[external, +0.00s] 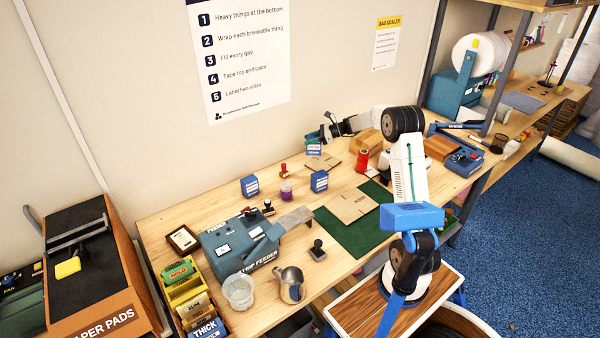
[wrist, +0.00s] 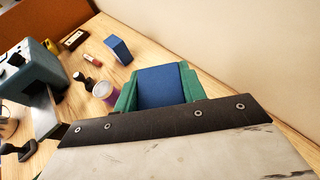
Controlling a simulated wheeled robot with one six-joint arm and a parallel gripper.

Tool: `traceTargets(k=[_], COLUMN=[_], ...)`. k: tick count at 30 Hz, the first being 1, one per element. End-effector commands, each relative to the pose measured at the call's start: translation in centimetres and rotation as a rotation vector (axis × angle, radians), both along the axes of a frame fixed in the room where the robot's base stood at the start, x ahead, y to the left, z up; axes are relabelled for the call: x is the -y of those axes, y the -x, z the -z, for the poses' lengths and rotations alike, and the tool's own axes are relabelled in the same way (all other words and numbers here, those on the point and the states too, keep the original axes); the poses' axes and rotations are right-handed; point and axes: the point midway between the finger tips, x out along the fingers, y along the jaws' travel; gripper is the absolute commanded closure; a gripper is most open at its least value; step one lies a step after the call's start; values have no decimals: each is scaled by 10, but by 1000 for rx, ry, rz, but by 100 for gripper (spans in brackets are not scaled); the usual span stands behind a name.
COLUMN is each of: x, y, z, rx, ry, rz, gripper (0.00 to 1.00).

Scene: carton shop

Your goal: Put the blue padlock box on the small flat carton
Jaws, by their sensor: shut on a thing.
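My gripper (external: 316,138) is at the back of the bench near the wall, shut on a blue box (external: 313,149) with a pale label. In the wrist view the green fingers of my gripper (wrist: 157,90) flank the plain blue face of the held box (wrist: 161,87). The small flat carton (external: 324,163), a brown sheet, lies just below the held box in the external view. I cannot tell whether the two touch. Two other blue boxes stand on the bench, one at centre (external: 319,181) and one further left (external: 249,186); their labels are too small to read.
A larger flat carton (external: 351,205) lies on a green mat (external: 345,236). A red tape dispenser (external: 362,160) and a brown carton (external: 367,141) stand right of the small carton. A purple jar (external: 286,191), a red-handled stamp (external: 283,172) and a strip feeder (external: 228,248) stand left.

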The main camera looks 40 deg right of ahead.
Motion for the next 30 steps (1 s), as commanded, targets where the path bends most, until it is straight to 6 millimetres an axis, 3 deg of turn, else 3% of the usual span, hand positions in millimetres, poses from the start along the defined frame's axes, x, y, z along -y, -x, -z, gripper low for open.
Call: traceTargets(k=[1, 3, 6, 10, 15, 20, 30], x=[23, 45, 66, 70, 59, 62, 82], y=[19, 43, 75, 107, 123, 105, 16], z=[4, 11, 23, 40, 59, 64, 73], rx=[-2, -2, -2, -3, -1, 1, 2], ry=[-2, -2, -2, -3, -1, 1, 1], rz=[40, 85, 133, 162, 150, 131, 131], gripper=[86, 86, 86, 86, 86, 86, 86])
